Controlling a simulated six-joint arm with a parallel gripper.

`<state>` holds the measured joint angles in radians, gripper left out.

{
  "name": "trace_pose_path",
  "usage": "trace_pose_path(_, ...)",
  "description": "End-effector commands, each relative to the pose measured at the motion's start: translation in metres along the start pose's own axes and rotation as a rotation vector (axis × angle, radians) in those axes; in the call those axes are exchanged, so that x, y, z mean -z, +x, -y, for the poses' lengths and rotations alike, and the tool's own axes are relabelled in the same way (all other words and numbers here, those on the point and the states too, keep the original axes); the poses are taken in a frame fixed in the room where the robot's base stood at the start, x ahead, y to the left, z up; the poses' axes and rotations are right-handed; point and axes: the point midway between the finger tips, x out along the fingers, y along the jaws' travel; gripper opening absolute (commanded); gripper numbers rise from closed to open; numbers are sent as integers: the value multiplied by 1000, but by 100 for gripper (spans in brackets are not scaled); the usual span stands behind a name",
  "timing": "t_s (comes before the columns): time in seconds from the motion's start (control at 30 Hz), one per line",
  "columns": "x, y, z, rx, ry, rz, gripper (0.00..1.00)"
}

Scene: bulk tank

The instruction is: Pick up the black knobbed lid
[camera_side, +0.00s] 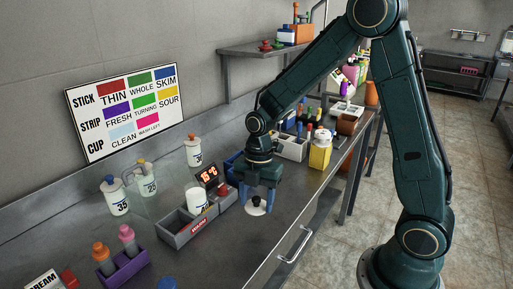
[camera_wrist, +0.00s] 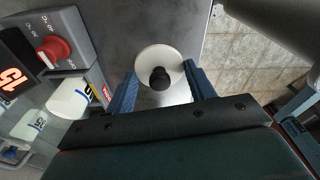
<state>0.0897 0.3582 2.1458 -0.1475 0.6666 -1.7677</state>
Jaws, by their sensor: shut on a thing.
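The lid shows in the wrist view as a pale round disc (camera_wrist: 150,57) with a black knob (camera_wrist: 160,78) in its middle. In the side view the lid (camera_side: 256,210) is small and partly hidden under my fingers. My gripper (camera_side: 260,204) points down over the steel counter, right of the red-knobbed control box. In the wrist view my gripper (camera_wrist: 162,88) has one blue finger on each side of the disc, shut on the lid across its rim. I cannot tell whether the lid touches the counter.
A grey divided tray (camera_side: 183,235) with a white cup (camera_side: 196,200) lies left of my gripper. A control box with a display (camera_side: 208,175) stands behind.

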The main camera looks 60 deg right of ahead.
Motion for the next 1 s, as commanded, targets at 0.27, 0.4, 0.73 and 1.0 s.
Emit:
trace_pose_path(0.27, 7, -64, -1, -8, 0, 2, 33)
trace_pose_path(0.4, 11, -92, -1, -6, 0, 1, 33)
trace_pose_path(0.73, 16, -132, 0, -2, 1, 0, 33)
trace_pose_path(1.0, 17, -137, 0, 0, 0, 0, 33)
